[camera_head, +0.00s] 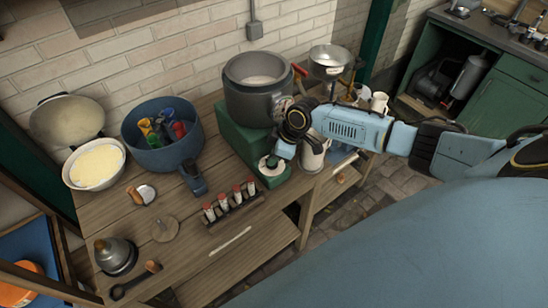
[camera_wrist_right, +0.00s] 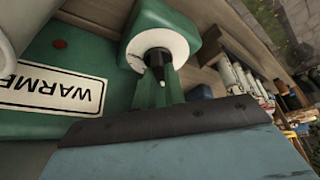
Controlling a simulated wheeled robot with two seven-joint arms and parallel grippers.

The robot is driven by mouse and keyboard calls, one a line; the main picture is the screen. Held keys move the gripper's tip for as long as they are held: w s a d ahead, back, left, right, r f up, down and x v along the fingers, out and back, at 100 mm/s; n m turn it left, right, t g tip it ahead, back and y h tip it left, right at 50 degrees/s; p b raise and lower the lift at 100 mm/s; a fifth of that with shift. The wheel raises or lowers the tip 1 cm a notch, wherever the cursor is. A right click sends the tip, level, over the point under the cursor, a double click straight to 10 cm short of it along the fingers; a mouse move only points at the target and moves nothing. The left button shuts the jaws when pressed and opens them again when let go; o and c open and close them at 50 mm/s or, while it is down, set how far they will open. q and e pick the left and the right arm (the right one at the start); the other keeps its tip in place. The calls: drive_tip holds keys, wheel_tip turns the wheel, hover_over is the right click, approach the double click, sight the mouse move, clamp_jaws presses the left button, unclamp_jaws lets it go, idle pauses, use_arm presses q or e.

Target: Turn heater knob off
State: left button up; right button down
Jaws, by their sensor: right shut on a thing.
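The heater is a green box (camera_head: 238,140) on the wooden shelf; in the right wrist view its front (camera_wrist_right: 60,48) carries a white label, partly cut off, reading "WARME". Its knob, a white disc (camera_head: 272,163) with a dark centre, sits on a green block at the heater's front. In the right wrist view the white disc (camera_wrist_right: 160,45) is close, with a black grip at its middle. My right gripper (camera_wrist_right: 160,85) is shut on that black grip. In the head view my right wrist partly covers the heater. My left gripper is not in view.
A large grey pot (camera_head: 255,95) stands on the heater. A blue pot (camera_head: 160,140) with colourful items and a bowl of yellow food (camera_head: 95,165) stand left. A rack of small jars (camera_head: 232,200) lies in front. A metal pitcher (camera_head: 314,153) is close by my right wrist.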

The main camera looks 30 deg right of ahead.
idle(0.4)
drive_tip(key=c, duration=1.5)
unclamp_jaws()
drive_tip(key=shift+o, duration=0.2)
drive_tip(key=v, duration=1.3)
drive_tip(key=shift+r, duration=0.2)
